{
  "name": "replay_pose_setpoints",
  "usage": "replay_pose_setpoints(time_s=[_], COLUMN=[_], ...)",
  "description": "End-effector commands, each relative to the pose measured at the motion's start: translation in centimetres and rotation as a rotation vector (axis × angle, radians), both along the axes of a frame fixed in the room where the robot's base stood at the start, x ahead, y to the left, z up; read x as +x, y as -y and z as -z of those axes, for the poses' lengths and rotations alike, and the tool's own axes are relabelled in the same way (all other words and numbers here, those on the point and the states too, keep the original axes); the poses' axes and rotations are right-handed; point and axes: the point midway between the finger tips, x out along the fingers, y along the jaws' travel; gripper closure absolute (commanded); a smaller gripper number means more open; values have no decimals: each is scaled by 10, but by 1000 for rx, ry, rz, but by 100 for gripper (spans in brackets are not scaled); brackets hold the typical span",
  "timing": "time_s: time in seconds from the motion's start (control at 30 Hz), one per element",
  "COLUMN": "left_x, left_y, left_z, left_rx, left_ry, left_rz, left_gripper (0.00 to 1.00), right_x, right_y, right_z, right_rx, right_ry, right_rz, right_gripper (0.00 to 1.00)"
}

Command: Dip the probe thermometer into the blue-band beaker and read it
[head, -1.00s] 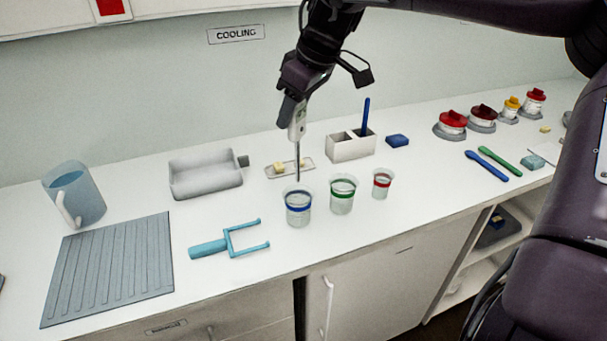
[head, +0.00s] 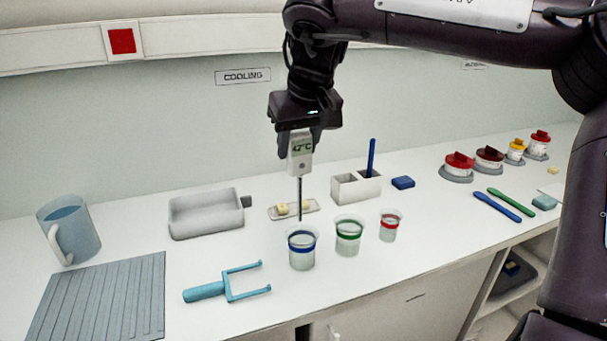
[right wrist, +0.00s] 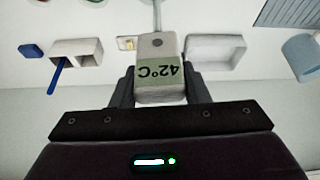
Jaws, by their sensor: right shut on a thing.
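The probe thermometer (head: 300,153) is a white block with a display reading 42°C and a thin grey probe pointing down. It also shows in the right wrist view (right wrist: 158,84), its display upside down there. My right gripper (head: 300,140) is shut on its body and holds it upright. The blue-band beaker (head: 302,255) stands on the counter below, clear with liquid inside. In the head view the probe tip appears just above the beaker's rim, outside the liquid. My left gripper is not in view.
A green-band beaker (head: 348,238) and a red-band beaker (head: 389,228) stand right of the blue one. A blue fork-shaped tool (head: 228,286) lies in front left. Behind are a small tray (head: 313,205) with yellowish pieces, a grey tub (head: 206,215) and a white holder (head: 352,188).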

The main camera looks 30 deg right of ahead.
Motion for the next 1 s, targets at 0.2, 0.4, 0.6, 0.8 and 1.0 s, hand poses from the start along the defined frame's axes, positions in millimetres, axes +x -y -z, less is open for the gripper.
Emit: replay_pose_setpoints(time_s=[0.2,0.4,0.6,0.8,1.0], left_x=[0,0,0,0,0], left_y=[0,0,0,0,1], left_z=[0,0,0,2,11], left_rx=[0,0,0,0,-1], left_ry=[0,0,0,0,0], left_rz=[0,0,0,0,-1], left_gripper=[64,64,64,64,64], right_x=[0,0,0,0,1], right_y=[0,0,0,0,-1], right_z=[0,0,0,1,0], right_rx=[1,1,1,0,-2], right_ry=[0,0,0,1,-1], right_rz=[-1,-1,-1,11,261], right_gripper=[95,95,95,95,95])
